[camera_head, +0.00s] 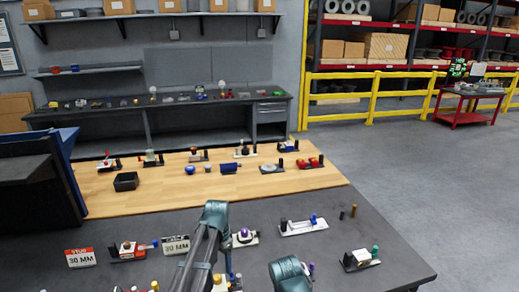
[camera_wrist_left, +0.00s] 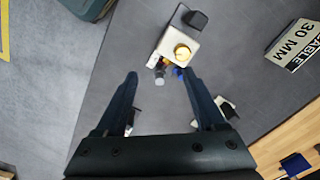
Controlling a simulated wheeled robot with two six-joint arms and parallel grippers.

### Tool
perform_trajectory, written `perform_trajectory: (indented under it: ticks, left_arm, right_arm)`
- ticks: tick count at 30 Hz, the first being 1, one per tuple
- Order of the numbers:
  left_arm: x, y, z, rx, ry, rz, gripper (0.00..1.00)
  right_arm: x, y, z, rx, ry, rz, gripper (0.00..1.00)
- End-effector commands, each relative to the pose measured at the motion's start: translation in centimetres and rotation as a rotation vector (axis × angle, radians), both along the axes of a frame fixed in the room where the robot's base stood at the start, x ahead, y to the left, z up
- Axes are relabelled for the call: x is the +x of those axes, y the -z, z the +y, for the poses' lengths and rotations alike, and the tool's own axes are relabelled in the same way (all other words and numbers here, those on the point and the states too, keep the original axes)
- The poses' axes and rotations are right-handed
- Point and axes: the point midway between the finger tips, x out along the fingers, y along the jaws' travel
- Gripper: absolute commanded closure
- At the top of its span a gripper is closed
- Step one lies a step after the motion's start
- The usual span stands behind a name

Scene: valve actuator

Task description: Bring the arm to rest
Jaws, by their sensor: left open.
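My left gripper (camera_wrist_left: 160,74) is open, its two dark fingers spread apart in the left wrist view. Nothing is seen held between them. Another teal arm part (camera_head: 290,272) shows at the bottom edge. My right gripper is not seen.
A wooden top (camera_head: 150,195) behind holds more parts and a black bin (camera_head: 126,181). Dark gaps between fixtures are bare. A dark cabinet (camera_head: 40,185) stands left.

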Motion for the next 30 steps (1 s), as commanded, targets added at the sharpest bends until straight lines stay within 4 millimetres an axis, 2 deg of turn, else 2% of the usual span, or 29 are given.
perform_trajectory:
  ticks: [1, 6, 9, 12, 17, 30]
  left_arm:
    - [-3.5, 2.4, -2.0, 0.01, -0.021, 0.004, 0.29]
    - [-12.0, 6.3, -6.8, 0.05, -0.154, 0.01, 0.29]
    - [-16.0, 8.0, -8.4, 0.071, -0.223, 0.006, 0.29]
    - [-18.9, 9.1, -9.4, 0.087, -0.276, 0.0, 0.29]
    - [-20.8, 9.6, -10.0, 0.099, -0.321, -0.004, 0.29]
    - [-20.7, 9.5, -10.0, 0.099, -0.327, -0.004, 0.29]
  right_arm:
    - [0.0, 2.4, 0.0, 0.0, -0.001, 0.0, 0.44]
    - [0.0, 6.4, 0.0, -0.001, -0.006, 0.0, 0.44]
    - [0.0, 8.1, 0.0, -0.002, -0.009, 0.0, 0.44]
    - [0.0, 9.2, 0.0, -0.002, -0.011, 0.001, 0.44]
    - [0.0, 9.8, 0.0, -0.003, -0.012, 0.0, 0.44]
    - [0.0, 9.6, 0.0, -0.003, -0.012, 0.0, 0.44]
